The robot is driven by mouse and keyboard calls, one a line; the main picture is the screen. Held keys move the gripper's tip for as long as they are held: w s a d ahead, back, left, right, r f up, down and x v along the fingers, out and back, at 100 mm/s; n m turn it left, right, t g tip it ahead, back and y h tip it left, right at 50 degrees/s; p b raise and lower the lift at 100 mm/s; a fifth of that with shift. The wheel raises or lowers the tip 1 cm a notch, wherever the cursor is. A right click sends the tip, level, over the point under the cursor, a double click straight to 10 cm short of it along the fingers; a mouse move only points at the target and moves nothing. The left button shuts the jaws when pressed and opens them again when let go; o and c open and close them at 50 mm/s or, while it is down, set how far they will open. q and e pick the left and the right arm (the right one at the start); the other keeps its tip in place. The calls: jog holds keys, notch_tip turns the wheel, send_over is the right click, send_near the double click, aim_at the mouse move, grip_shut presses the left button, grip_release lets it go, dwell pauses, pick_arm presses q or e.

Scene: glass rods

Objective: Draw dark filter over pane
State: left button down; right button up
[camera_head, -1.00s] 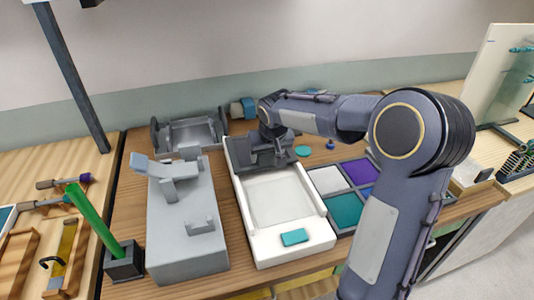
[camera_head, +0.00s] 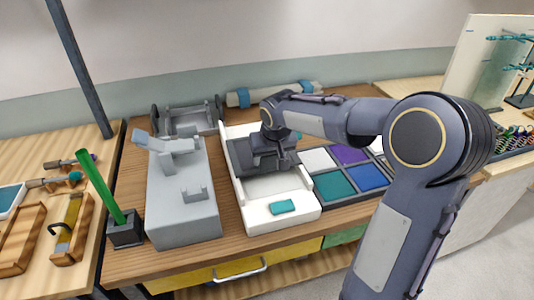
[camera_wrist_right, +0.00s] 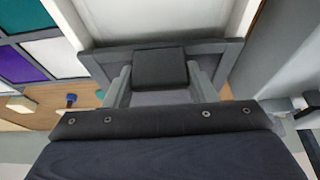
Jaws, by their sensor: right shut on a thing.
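A white tray-like frame (camera_head: 284,213) stands on the wooden table, with a pale pane (camera_head: 270,186) in its bed. The dark grey filter (camera_head: 240,156) lies across the frame's far and middle part and covers part of the pane. The near strip of the pane is bare. My right gripper (camera_head: 272,152) is over the filter, shut on its handle. In the right wrist view the handle (camera_wrist_right: 160,68) is a dark block between the fingers, and the filter's grey edge (camera_wrist_right: 215,47) spans the white frame. My left gripper is not in view.
A grey stepped fixture (camera_head: 183,205) stands close left of the frame. A green rod (camera_head: 98,184) rises from a dark block. Colored panels (camera_head: 335,185) lie close on the right. A teal pad (camera_head: 283,207) sits on the frame's near end.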

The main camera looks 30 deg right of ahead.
jog(key=s, duration=0.2)
jog(key=s+a+b, duration=0.1)
jog(key=s, duration=0.3)
jog(key=shift+s+a+b, duration=0.25)
jog(key=shift+a+b, duration=0.05)
jog(key=o, duration=1.4)
jog(key=v, duration=0.7)
jog(key=shift+s+r, duration=0.25)
jog(key=shift+r, duration=0.1)
